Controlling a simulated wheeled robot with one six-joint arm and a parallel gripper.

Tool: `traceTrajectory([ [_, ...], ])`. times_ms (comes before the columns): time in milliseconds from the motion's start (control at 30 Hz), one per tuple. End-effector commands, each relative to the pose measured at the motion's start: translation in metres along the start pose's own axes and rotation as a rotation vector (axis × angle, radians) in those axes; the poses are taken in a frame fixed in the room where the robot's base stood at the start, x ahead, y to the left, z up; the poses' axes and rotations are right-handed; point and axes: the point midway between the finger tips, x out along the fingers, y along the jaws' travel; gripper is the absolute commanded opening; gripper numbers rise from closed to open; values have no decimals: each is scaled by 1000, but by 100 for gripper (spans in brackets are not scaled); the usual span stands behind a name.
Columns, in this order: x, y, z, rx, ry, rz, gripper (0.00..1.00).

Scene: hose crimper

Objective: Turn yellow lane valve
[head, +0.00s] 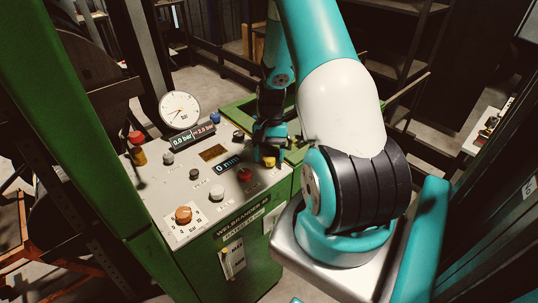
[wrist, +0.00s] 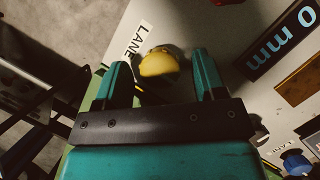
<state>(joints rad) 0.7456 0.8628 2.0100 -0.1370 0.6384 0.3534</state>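The yellow lane valve (wrist: 158,64) is a rounded yellow knob on the grey panel beside a "LANE" label. In the wrist view it sits between and just beyond the two teal fingers of my gripper (wrist: 160,78). The fingers are apart, with a gap on each side of the knob, and no contact shows. In the head view the yellow knob (head: 269,162) is at the panel's right edge, and my gripper (head: 262,155) points down close beside it.
The display (head: 229,164) reads 0 mm. A green post (head: 75,110) stands at left.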

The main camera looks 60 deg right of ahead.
Motion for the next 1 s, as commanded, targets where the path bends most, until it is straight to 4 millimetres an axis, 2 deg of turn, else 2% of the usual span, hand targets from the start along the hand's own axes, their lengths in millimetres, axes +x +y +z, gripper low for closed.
traceTrajectory([
  [267, 0, 0, 0, -1, -2, 1, 64],
  [433, -16, 0, -1, -1, 2, -1, 64],
  [567, -44, 0, -2, -1, 5, -2, 64],
  [800, -107, 0, -2, -1, 6, -2, 64],
  [1000, -149, 0, -1, 0, 3, -1, 64],
])
